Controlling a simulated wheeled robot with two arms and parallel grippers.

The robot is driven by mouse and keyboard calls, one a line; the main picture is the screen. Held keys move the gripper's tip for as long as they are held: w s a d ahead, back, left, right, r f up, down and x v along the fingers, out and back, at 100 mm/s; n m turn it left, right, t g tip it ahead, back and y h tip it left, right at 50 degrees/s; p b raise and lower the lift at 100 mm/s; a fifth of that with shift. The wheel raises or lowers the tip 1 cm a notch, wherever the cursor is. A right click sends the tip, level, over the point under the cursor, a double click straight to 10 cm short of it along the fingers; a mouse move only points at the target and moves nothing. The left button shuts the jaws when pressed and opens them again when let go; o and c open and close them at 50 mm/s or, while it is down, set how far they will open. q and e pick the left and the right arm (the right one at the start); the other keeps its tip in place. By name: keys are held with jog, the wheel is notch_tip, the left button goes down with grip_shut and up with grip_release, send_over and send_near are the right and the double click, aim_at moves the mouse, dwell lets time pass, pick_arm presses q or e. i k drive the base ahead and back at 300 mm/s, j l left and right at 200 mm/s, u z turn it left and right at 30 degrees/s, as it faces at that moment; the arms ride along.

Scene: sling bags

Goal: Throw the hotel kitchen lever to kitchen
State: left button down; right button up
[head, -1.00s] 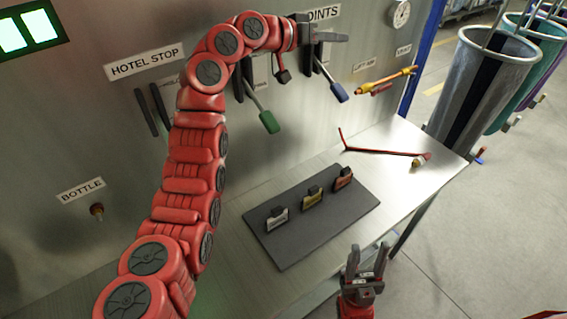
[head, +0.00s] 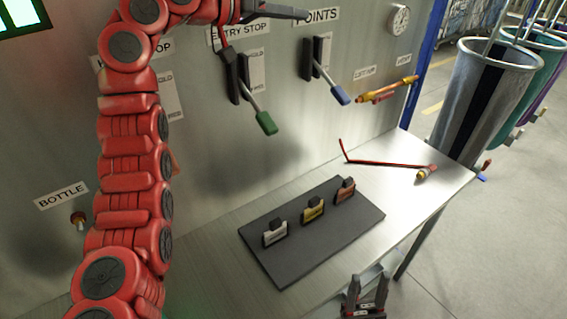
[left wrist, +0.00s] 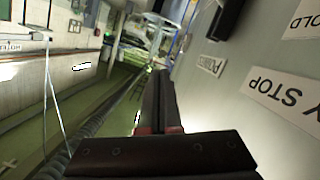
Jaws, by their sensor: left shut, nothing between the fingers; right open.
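No plate reading hotel kitchen is legible. A blue-handled lever (head: 340,94) under the POINTS sign (head: 318,17) slants down and out from its dark slot. A green-handled lever (head: 266,122) hangs lower under the ENTRY STOP sign (head: 240,33). The lever by the HOTEL STOP sign is hidden behind my left arm. My left gripper (head: 304,14) is shut and empty at the top of the head view, pointing right, beside the POINTS sign. In the left wrist view its closed fingers (left wrist: 158,100) point along the panel. My right gripper (head: 367,292) is open and empty at the bottom.
A steel bench (head: 395,165) carries a dark board (head: 325,240) with three tagged blocks and a thin red rod (head: 385,163). A yellow-red handle (head: 388,90) juts from the panel (head: 300,155).

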aim_at(339, 94)
jog(key=k+l, duration=0.15)
jog(key=l, duration=0.15)
jog(key=k+l, duration=0.15)
jog(key=l, duration=0.15)
jog(key=k+l, duration=0.1)
jog(key=l, duration=0.25)
jog(key=k+l, duration=0.15)
jog(key=l, duration=0.15)
